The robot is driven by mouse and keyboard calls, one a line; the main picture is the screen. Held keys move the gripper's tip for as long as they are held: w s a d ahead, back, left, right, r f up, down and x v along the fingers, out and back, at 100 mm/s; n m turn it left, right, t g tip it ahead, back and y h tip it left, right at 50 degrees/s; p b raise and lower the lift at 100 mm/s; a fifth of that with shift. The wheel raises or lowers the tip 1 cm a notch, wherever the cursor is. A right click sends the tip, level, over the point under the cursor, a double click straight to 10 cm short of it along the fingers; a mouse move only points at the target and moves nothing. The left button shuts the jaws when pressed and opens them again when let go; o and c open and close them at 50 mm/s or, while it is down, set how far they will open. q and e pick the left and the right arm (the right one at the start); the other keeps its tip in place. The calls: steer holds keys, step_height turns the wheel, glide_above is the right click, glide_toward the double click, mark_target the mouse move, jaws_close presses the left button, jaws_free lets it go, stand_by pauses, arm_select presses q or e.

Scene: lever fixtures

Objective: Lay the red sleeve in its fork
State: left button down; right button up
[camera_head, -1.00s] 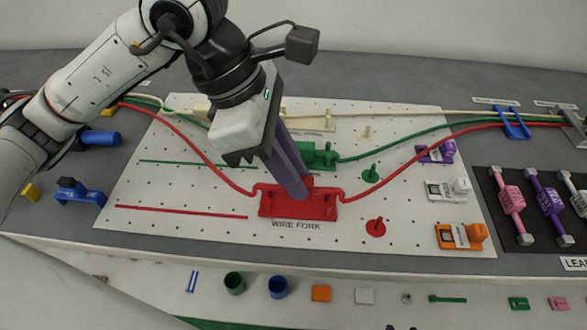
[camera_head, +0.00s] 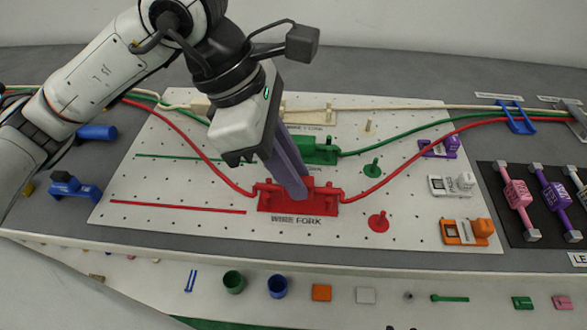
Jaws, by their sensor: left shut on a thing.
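The red sleeve, a thin red cable (camera_head: 410,148), runs from the left edge down to the red fork (camera_head: 298,203) and rises again to the right. The red fork is a low block at the front of the white board, labelled "WIRE FORK". My left gripper (camera_head: 298,192) comes down from above with its fingertips at the red fork, shut on the red sleeve. The fingers hide the held part, so I cannot tell whether it lies down in the slot. My right gripper is not in view.
A green fork (camera_head: 318,150) with a green cable stands just behind, and a cream fork (camera_head: 310,110) further back. A red peg (camera_head: 378,222) and an orange fixture (camera_head: 466,232) are on the right. Weighted levers (camera_head: 516,198) stand on a black panel at far right.

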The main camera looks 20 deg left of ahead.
arm_select(q)
steer(key=shift+f+b, duration=0.65)
steer(key=shift+b, duration=0.05)
stand_by(0.4)
steer(key=c, duration=1.1)
jaws_free()
steer(key=shift+r+p, duration=0.9)
steer(key=shift+r, duration=0.5)
steer(key=shift+r+p, duration=0.85)
steer(key=shift+r, duration=0.4)
steer(key=shift+r+p, duration=0.55)
steer(key=shift+r, duration=0.35)
